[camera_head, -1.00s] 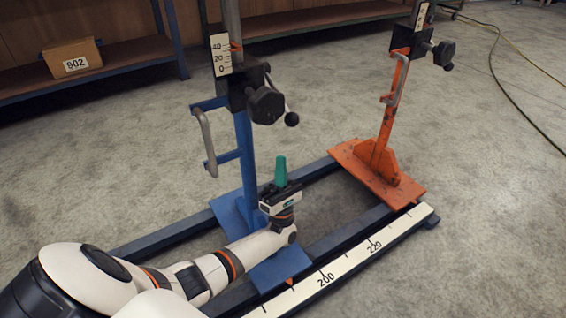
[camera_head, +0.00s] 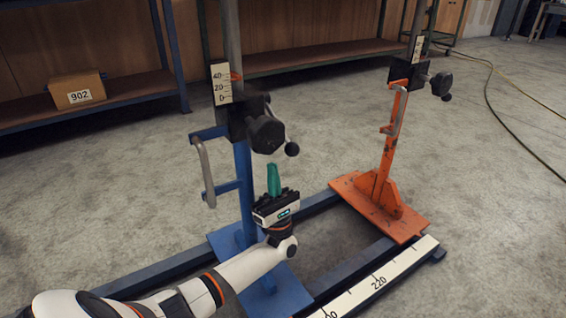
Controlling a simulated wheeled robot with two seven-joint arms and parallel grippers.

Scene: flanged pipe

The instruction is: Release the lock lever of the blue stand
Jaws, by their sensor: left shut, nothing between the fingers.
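The blue stand (camera_head: 244,186) stands upright on the rail frame. Its black clamp block carries a dark knob (camera_head: 266,134) and a lock lever with a black ball end (camera_head: 292,149). My left gripper (camera_head: 273,180) has green fingertips pointing up. It is shut and empty, in front of the blue post, a little below the knob and lever ball, and apart from them. My right gripper is not in view.
An orange stand (camera_head: 383,170) with its own clamp and knob stands to the right on the same rails. A grey handle (camera_head: 204,172) juts from the blue stand's left side. A white scale (camera_head: 372,285) runs along the front rail. A box labelled 902 (camera_head: 78,91) sits on a shelf behind.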

